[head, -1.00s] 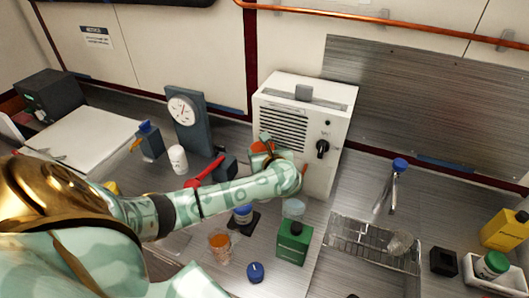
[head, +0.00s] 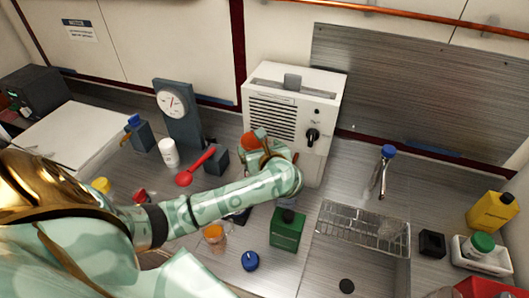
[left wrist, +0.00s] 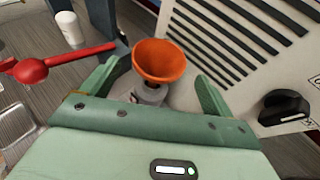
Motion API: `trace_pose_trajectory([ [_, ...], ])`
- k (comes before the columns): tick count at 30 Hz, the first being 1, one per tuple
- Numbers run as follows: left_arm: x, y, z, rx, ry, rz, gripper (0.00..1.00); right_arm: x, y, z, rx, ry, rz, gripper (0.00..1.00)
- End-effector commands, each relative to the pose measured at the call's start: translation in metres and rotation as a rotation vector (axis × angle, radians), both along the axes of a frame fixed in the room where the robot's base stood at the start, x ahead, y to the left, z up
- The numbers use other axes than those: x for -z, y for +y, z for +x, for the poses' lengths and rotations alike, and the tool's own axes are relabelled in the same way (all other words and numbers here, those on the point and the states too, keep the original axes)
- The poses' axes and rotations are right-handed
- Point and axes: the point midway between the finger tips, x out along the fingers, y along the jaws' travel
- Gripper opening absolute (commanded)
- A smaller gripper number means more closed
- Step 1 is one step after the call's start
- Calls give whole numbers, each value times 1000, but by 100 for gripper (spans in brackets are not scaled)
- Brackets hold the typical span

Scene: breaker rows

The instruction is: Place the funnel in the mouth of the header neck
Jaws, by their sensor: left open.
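The orange funnel (head: 252,141) stands upright, wide end up, in front of the white vented unit. In the left wrist view the funnel (left wrist: 160,60) is above a pale grey neck-like part (left wrist: 150,94), and its lower end is hidden, so I cannot tell how deep it sits. My left gripper (head: 264,153) is open, close to the funnel. In the left wrist view its two green fingers (left wrist: 157,88) stand wide apart on either side of the funnel, clear of its cone. My right gripper is not in view.
The white vented unit (head: 318,95) with a black knob stands right behind. A red spoon (head: 196,166), a white cup (head: 169,152) and a gauge stand (head: 183,120) are to the left.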

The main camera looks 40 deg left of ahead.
Motion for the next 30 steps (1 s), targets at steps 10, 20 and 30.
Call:
trace_pose_trajectory([
  [10,-24,-47,-32,0,-1,-3,88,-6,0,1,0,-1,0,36],
  [20,-26,-50,-35,-1,0,0,88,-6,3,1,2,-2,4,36],
  [30,-26,-50,-35,-1,0,1,88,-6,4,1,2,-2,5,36],
])
